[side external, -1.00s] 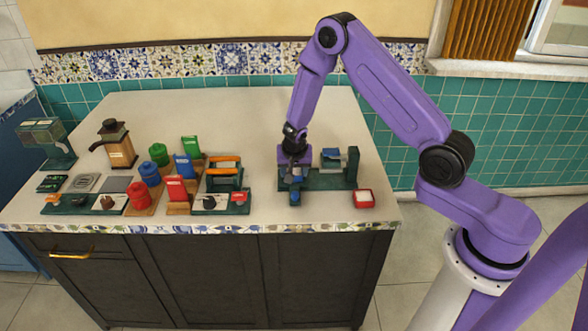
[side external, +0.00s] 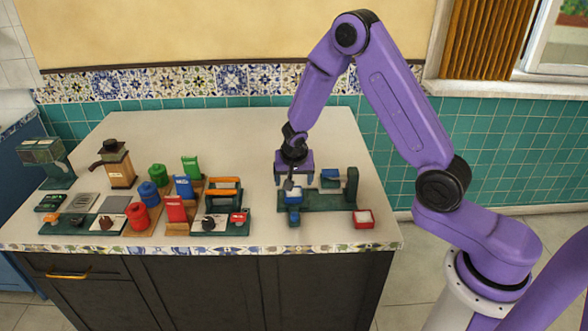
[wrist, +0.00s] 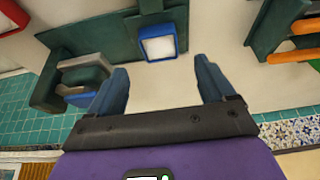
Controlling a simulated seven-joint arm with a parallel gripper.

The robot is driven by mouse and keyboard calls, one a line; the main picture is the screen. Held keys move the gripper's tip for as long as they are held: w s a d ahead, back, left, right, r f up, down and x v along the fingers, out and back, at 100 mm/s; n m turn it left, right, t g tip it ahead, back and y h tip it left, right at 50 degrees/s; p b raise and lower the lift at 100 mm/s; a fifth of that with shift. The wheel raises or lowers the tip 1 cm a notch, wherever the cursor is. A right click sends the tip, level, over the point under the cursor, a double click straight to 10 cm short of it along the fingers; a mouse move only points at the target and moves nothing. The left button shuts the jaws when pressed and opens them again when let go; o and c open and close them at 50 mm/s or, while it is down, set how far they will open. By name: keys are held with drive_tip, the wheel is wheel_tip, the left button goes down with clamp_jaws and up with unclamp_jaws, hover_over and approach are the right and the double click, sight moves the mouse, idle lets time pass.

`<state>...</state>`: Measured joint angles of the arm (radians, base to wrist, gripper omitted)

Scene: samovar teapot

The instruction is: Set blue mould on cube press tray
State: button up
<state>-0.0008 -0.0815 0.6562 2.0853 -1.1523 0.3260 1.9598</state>
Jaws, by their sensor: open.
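The blue mould (side external: 293,196), a small square frame with white filling, sits on the left end of the dark green cube press (side external: 325,202). In the wrist view the mould (wrist: 160,46) lies on the green press tray (wrist: 112,38), beside a green handle. My gripper (side external: 290,184) is just above the mould in the side view, partly covering it. In the wrist view my gripper (wrist: 160,66) is open, its two blue fingers apart with nothing between them. The mould is beyond the fingertips. Whether it lies fully flat is hard to tell.
A grey-and-blue press part (wrist: 85,76) stands near one finger in the wrist view. A red mould (side external: 363,217) with white filling is right of the press. Left are an orange-handled tool (side external: 224,183), coloured canisters and a grinder (side external: 117,163). The back worktop is clear.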

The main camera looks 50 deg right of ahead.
drive_tip(key=s+a+r+n+y, duration=0.1)
drive_tip(key=s+a+r+n, duration=0.8)
drive_tip(key=s+r, duration=0.35)
drive_tip(key=s+d+r+n+g+y, duration=0.1)
drive_tip(key=s+r+n+g+y, duration=0.1)
drive_tip(key=s+n, duration=1)
drive_tip(key=s+r+g, duration=0.1)
drive_tip(key=s, duration=0.9)
drive_tip(key=shift+s+n+y, duration=0.3)
drive_tip(key=shift+s, duration=0.05)
drive_tip(key=shift+r, duration=0.1)
